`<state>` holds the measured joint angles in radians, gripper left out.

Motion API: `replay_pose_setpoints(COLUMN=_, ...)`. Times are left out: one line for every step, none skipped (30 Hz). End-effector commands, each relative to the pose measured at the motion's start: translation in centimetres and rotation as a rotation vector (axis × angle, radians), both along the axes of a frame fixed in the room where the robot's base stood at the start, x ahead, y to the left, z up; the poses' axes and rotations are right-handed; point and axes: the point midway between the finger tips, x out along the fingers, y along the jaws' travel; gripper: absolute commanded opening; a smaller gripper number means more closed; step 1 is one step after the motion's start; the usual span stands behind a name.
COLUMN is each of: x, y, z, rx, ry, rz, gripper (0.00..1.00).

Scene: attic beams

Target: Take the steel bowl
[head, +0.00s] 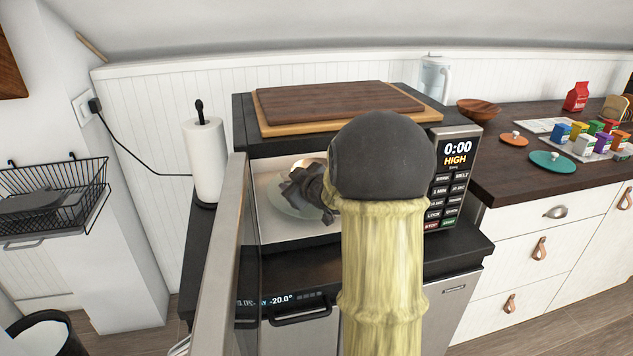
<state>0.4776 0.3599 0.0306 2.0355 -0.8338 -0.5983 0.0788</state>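My gripper (310,190) is dark grey and reaches into the open microwave (300,233), over the pale round turntable plate (278,200). My own arm and its dark round joint hide much of the microwave's inside, and the fingers blend together, so I cannot tell if they are open or shut. A small bright rounded shape (306,165) shows just behind the gripper. It may be part of the steel bowl, but too little shows to be sure. No other steel bowl is in clear view.
The microwave door (222,255) stands open on the left, close beside my arm. Cutting boards (340,103) lie on top. A paper towel roll (206,162) stands left. A wooden bowl (479,111) and several small boxes sit on the right counter (500,165).

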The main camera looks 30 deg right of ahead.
Motion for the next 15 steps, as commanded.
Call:
replay_pose_setpoints(x=-0.01, y=-0.05, z=0.00, rx=0.000, ry=0.000, rz=-0.001, gripper=0.26)
replay_pose_setpoints(x=-0.01, y=-0.05, z=-0.01, rx=0.000, ry=0.000, rz=-0.001, gripper=0.20)
replay_pose_setpoints(x=-0.01, y=-0.05, z=0.00, rx=0.000, ry=0.000, rz=-0.001, gripper=0.12)
replay_pose_setpoints(x=-0.01, y=-0.05, z=0.00, rx=0.000, ry=0.000, rz=-0.001, gripper=0.06)
replay_pose_setpoints(x=-0.01, y=-0.04, z=-0.01, rx=0.000, ry=0.000, rz=-0.001, gripper=0.01)
replay_pose_setpoints(x=0.02, y=-0.03, z=0.10, rx=-0.001, ry=-0.002, rz=0.000, gripper=0.01)
replay_pose_setpoints(x=0.02, y=-0.03, z=0.10, rx=-0.001, ry=-0.002, rz=0.000, gripper=0.01)
replay_pose_setpoints(x=0.03, y=-0.01, z=0.10, rx=-0.001, ry=-0.002, rz=0.000, gripper=0.01)
replay_pose_setpoints(x=0.02, y=0.01, z=0.10, rx=-0.001, ry=-0.002, rz=0.000, gripper=0.00)
replay_pose_setpoints(x=0.04, y=0.02, z=0.10, rx=-0.001, ry=-0.002, rz=0.000, gripper=0.00)
replay_pose_setpoints(x=0.04, y=0.03, z=0.10, rx=-0.001, ry=-0.002, rz=0.001, gripper=0.00)
replay_pose_setpoints(x=0.04, y=0.05, z=0.13, rx=-0.001, ry=-0.002, rz=0.001, gripper=0.00)
replay_pose_setpoints(x=0.04, y=0.06, z=0.19, rx=-0.001, ry=-0.002, rz=0.001, gripper=0.00)
replay_pose_setpoints(x=0.04, y=0.07, z=0.29, rx=-0.002, ry=-0.002, rz=0.002, gripper=0.00)
replay_pose_setpoints(x=0.05, y=0.08, z=0.48, rx=-0.002, ry=-0.002, rz=0.002, gripper=0.00)
